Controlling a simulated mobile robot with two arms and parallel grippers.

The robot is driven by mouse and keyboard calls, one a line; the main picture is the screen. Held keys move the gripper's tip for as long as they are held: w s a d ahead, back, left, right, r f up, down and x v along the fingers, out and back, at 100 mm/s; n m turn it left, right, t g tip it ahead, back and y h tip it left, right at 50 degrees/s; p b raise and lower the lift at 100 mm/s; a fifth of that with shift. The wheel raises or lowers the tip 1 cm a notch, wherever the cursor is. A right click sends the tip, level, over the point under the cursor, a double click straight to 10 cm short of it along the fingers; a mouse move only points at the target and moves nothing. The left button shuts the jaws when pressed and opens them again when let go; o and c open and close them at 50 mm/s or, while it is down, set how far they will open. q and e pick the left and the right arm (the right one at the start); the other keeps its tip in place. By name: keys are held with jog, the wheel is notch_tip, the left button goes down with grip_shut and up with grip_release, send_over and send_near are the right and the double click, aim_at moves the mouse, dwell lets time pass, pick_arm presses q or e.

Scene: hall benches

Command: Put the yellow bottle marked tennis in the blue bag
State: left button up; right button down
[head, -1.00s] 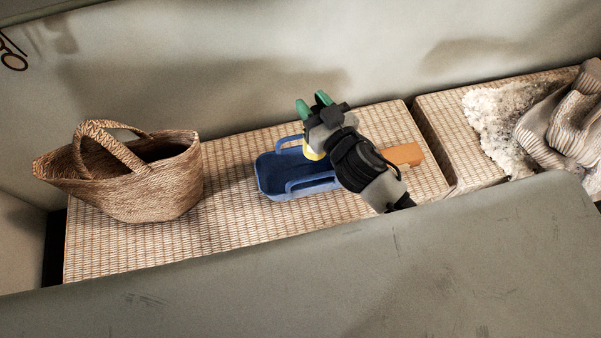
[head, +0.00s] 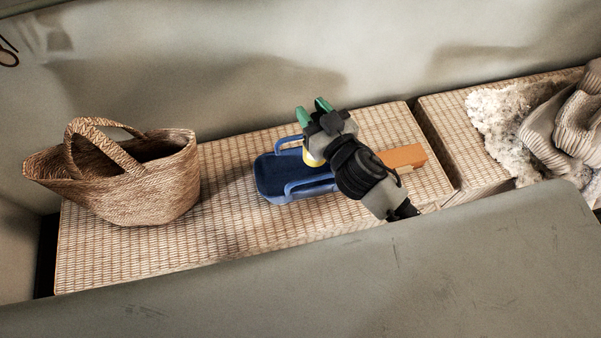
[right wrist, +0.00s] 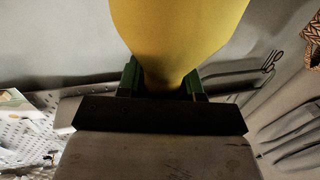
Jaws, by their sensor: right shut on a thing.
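The blue bag (head: 268,182) lies open on the woven bench, with its two handles up. My right gripper (head: 313,111) is over the bag's right part, its green fingers toward the back. It is shut on the yellow bottle (right wrist: 180,35), which fills the top middle of the right wrist view, between the green fingers (right wrist: 162,85). No tennis mark is readable. My left gripper is not in view.
A wicker basket (head: 150,190) stands at the bench's left end. An orange block (head: 405,156) lies right of the bag, partly behind my right arm. A fluffy rug (head: 490,115) and knitted cloth (head: 545,140) lie on the right bench. Bare bench (head: 225,215) separates basket and bag.

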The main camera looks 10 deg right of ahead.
jog(key=c, duration=0.6)
grip_release()
jog(key=shift+c, duration=0.2)
jog(key=shift+s, duration=0.25)
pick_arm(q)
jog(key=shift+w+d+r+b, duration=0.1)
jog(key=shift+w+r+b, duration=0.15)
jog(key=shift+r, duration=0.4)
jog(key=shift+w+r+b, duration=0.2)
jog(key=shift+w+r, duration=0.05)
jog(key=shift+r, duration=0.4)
pick_arm(e)
jog(key=v, duration=1)
jog(key=shift+s+d, duration=0.15)
